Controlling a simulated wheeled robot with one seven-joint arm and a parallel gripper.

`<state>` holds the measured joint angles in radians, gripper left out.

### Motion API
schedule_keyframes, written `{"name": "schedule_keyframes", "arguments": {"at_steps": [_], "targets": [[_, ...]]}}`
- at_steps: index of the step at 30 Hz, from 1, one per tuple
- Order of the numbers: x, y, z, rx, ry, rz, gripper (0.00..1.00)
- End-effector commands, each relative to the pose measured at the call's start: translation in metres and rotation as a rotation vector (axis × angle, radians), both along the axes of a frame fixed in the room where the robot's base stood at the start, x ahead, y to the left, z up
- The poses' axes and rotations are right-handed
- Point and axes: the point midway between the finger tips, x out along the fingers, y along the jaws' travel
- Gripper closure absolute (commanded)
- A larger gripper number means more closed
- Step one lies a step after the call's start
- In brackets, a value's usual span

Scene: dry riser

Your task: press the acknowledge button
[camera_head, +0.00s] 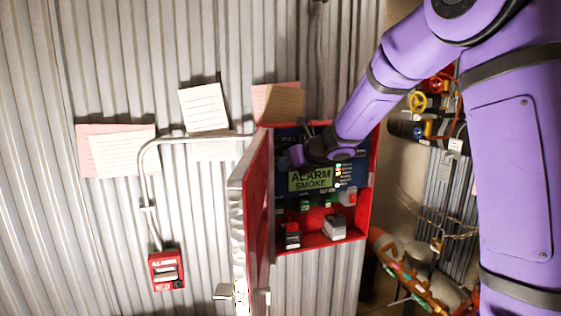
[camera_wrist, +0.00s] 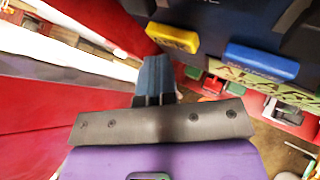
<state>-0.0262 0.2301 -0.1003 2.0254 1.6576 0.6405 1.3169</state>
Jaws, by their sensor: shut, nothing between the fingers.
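The alarm panel (camera_head: 350,182) is dark blue, inside an open red cabinet, with a lit green display (camera_head: 310,180) reading "ALARM SMOKE". In the wrist view, a yellow button (camera_wrist: 172,38) and a blue button (camera_wrist: 262,62) stand out from the panel. I cannot read their labels, so I cannot tell which is the acknowledge button. My gripper (camera_wrist: 155,65) is shut and empty. Its tips appear just below the yellow button in that view and left of the blue one; contact is not clear. In the head view my wrist hides the panel's upper middle.
The red cabinet door (camera_head: 257,215) stands open on the left, close to my gripper. Small blocks (camera_head: 334,227) sit at the cabinet bottom. A red pull station (camera_head: 166,271) and conduit are on the corrugated wall. Pipes and valves (camera_head: 417,102) lie to the right.

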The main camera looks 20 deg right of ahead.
Motion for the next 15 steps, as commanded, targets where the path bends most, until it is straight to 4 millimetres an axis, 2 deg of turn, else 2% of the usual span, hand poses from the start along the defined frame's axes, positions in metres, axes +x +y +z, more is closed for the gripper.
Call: {"name": "schedule_keyframes", "arguments": {"at_steps": [2,15], "targets": [[0.001,-0.001,0.003,0.002,-0.006,-0.005,1.0],[-0.038,0.0,0.003,0.001,-0.005,-0.001,1.0]]}}
